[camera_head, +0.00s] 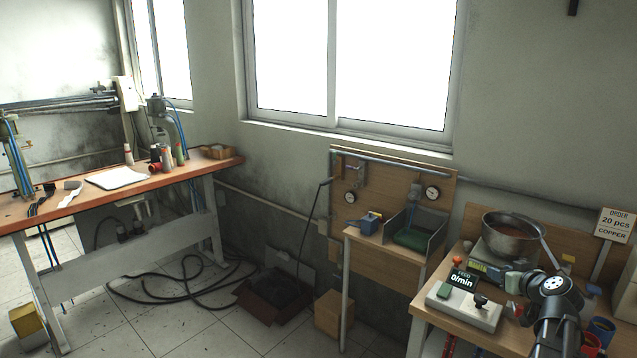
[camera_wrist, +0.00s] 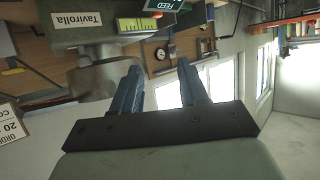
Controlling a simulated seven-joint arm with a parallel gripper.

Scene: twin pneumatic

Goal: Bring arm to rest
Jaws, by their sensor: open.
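My gripper (camera_wrist: 160,68) shows in the wrist view with its two blue-grey fingers apart and nothing between them. The fingers point up the picture, with the scale's label and display beyond and to the left. In the head view my dark arm (camera_head: 555,305) stands at the lower right, in front of the right-hand bench (camera_head: 455,330); the fingers cannot be made out there. A metal pot (camera_head: 512,238) with brownish contents sits on a scale (camera_head: 485,271) behind the arm.
A control box (camera_head: 463,307) with a "FEED 0/min" display stands left of my arm. An "ORDER 20 pcs COPPER" sign (camera_head: 614,225) is at the right. A smaller stand holds a green tray (camera_head: 413,238). A cardboard box (camera_head: 333,314) and black hoses lie on the floor.

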